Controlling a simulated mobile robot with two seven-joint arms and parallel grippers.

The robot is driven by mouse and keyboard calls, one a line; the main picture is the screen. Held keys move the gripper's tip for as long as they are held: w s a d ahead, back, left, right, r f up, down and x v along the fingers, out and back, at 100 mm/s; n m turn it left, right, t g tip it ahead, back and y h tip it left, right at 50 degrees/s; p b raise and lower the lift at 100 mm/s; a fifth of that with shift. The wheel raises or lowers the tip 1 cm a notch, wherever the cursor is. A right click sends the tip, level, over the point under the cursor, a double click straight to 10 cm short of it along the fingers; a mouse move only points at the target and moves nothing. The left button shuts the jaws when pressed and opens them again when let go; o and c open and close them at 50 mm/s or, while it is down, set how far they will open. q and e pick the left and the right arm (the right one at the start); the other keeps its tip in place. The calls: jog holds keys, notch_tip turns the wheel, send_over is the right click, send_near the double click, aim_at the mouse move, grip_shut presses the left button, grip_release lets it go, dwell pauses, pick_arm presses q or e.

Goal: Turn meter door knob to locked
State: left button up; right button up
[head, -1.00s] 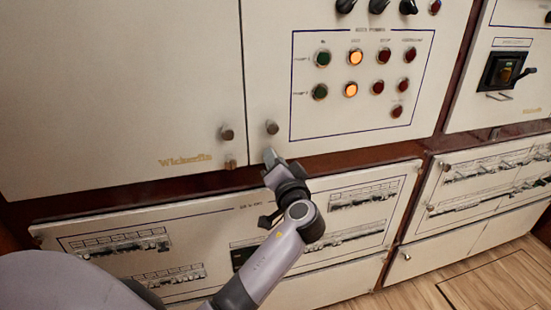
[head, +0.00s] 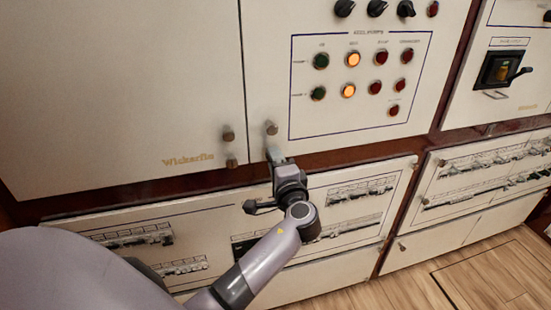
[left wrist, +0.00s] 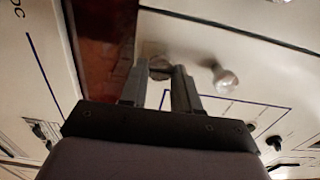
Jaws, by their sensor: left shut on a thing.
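My left gripper (head: 274,155) is at the bottom edge of the cream door with the indicator-lamp panel. In the left wrist view, its two fingers (left wrist: 162,84) are closed around a small round metal door knob (left wrist: 160,66). The fingers hide this knob in the head view. A second, larger knob (head: 271,128) sits just above the gripper on the same door, free of the fingers. It also shows in the left wrist view (left wrist: 225,80), to the right of the fingers. My right gripper is not in view.
The left door (head: 120,90) has an upper knob (head: 228,133) and a lower knob (head: 231,161) close to the gripper. A lamp panel (head: 362,82) is at right. Breaker rows (head: 350,190) fill the lower panels under a brown rail.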

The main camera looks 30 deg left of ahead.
pick_arm(q)
jog(key=shift+r, duration=0.15)
dwell(0.3)
jog(key=o, duration=1.1)
jog(key=shift+c, duration=0.2)
jog(key=v, duration=0.7)
jog(key=shift+p, duration=0.4)
